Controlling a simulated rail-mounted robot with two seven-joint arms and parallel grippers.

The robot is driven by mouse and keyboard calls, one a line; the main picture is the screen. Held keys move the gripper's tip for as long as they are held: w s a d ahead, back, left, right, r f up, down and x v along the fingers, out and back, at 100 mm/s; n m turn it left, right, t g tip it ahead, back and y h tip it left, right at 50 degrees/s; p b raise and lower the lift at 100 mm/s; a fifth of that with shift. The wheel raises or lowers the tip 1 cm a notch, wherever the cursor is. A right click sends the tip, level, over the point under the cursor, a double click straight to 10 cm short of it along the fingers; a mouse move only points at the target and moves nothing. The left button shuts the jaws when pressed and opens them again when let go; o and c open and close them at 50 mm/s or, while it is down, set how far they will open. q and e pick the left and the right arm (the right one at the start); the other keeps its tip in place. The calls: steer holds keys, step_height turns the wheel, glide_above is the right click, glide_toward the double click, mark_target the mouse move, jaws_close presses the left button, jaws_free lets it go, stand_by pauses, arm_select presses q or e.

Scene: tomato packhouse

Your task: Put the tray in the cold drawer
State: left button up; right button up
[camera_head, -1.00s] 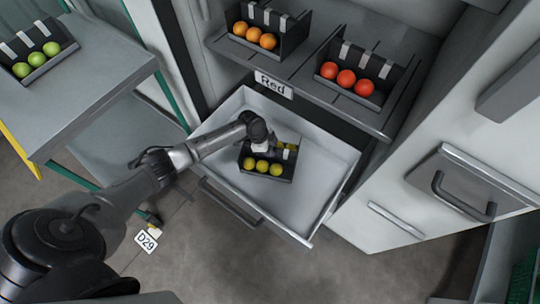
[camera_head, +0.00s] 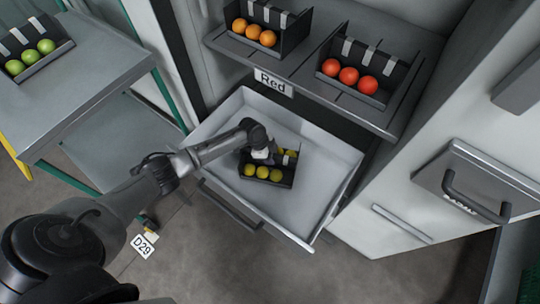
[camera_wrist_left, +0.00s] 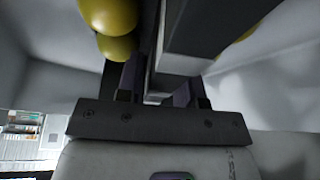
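A black tray (camera_head: 267,184) holds several yellow tomatoes in the head view. It is inside the open white drawer (camera_head: 318,205), left of the drawer's middle. My left gripper (camera_head: 262,153) reaches in from the left over the tray's back part. In the left wrist view, my gripper's fingers (camera_wrist_left: 160,88) are on either side of a grey upright part of the tray (camera_wrist_left: 190,40), and yellow tomatoes (camera_wrist_left: 112,20) show close by. I cannot tell whether the tray touches the drawer floor. My right gripper is not in view.
A grey table (camera_head: 85,85) at left bears a green-tomato tray (camera_head: 48,57). The drawer's right side is free.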

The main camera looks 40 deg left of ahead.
arm_select(q)
steer(key=shift+o, duration=1)
steer(key=shift+r, duration=0.2)
steer(key=p+v, duration=0.6)
steer(key=v, duration=0.4)
steer(key=shift+a+r, duration=0.1)
steer(key=shift+r, duration=0.2)
steer(key=shift+s+a+r+p, duration=0.1)
steer(key=shift+a+r+p, duration=0.15)
steer(key=shift+r+p, duration=0.25)
